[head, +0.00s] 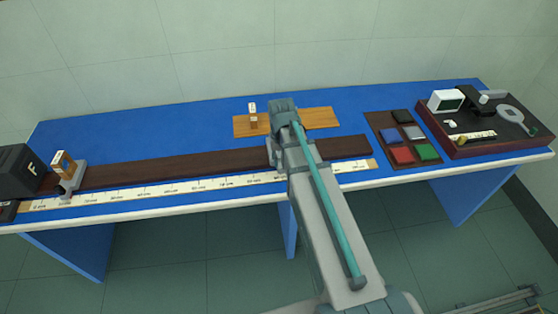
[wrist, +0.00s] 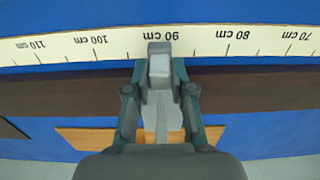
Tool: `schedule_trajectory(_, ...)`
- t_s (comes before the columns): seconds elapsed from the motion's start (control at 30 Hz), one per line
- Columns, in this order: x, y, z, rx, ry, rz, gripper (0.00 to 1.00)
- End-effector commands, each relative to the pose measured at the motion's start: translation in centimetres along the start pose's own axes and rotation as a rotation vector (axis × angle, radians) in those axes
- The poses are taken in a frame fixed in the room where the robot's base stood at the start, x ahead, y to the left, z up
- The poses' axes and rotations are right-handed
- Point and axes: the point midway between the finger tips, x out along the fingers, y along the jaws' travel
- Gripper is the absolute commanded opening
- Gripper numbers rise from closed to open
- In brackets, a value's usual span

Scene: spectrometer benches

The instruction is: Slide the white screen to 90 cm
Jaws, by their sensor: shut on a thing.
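In the wrist view my gripper (wrist: 159,78) is shut on a pale grey upright piece (wrist: 159,68), which appears to be the white screen's mount. It stands over the dark brown rail (wrist: 80,90), with its top in front of the scale strip (wrist: 120,46). The piece lines up with the 90 cm label; its exact reading is unclear. In the head view my arm hides the screen and most of my gripper, over the right part of the rail (head: 160,173). The scale (head: 150,191) runs along the rail's front side.
A black box marked F (head: 20,170) stands at the rail's left end, beside a holder with a wooden block (head: 65,165). Behind the rail is a wooden board (head: 315,118) with a small white-topped piece (head: 253,115). Right are a coloured-squares tray (head: 383,130) and an instrument tray (head: 470,150).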

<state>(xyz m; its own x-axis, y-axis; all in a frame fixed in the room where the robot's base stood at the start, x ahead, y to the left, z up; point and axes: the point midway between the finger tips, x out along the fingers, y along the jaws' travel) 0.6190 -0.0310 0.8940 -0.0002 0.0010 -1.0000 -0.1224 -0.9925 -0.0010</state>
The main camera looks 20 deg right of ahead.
Motion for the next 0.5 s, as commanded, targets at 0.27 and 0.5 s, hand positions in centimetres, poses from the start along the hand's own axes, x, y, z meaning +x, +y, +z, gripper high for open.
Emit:
schedule_trajectory(0.27, -0.01, 0.10, -0.05, 0.007, 0.000, 0.002, 0.00)
schedule_trajectory(0.5, -0.01, 0.10, -0.05, 0.006, 0.000, 0.002, 0.44)
